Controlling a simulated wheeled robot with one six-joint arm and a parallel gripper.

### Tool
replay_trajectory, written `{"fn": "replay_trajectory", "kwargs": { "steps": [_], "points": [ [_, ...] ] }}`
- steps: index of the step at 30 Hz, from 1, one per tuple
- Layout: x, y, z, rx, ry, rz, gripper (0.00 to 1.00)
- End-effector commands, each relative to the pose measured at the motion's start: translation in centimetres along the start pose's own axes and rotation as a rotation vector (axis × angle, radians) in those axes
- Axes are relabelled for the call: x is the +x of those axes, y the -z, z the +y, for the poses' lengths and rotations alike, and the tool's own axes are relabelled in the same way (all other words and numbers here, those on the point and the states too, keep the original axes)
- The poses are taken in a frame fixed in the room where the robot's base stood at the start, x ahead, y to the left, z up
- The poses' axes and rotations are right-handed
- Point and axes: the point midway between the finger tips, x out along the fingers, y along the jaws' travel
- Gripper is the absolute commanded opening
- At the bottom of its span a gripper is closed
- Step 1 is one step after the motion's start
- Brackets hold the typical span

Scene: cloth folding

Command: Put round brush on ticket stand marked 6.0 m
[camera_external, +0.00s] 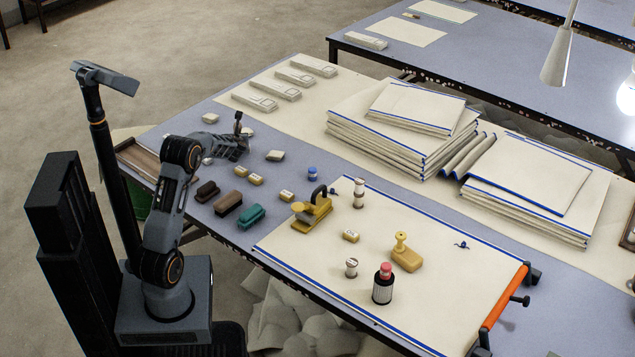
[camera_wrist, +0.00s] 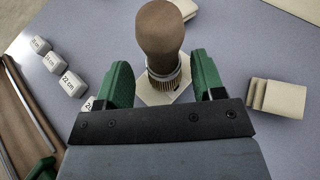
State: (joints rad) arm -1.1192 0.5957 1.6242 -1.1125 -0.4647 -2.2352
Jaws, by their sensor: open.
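In the wrist view, a round brush (camera_wrist: 160,42) with a brown rounded handle and a metal ferrule stands on a pale square pad (camera_wrist: 150,98). My gripper (camera_wrist: 164,78) has green fingers, open, one on each side of the brush's lower part; whether they touch it cannot be told. In the external view, my gripper (camera_external: 232,148) is low over the far left of the table, by a dark upright shape that may be the brush. Pale ticket blocks (camera_wrist: 52,62) stand left in the wrist view, some reading in cm. No 6.0 m mark is readable.
Three block brushes, dark brown (camera_external: 207,191), brown (camera_external: 228,203) and teal (camera_external: 251,215), lie near the front edge, beside several small tickets (camera_external: 255,179). Cloth stacks (camera_external: 400,125) lie behind.

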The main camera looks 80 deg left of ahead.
Motion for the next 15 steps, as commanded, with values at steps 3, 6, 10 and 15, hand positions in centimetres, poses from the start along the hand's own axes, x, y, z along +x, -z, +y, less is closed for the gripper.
{"fn": "replay_trajectory", "kwargs": {
  "steps": [3, 6, 10, 15],
  "points": [
    [-2.6, -0.1, -0.1, 0.000, 0.001, -0.002, 0.62],
    [-4.5, -0.1, 0.0, 0.000, 0.001, -0.002, 0.62],
    [-6.8, 0.0, 0.0, 0.000, 0.001, -0.001, 0.62],
    [-8.8, 0.0, 0.0, -0.001, 0.000, -0.001, 0.62]
  ]
}}
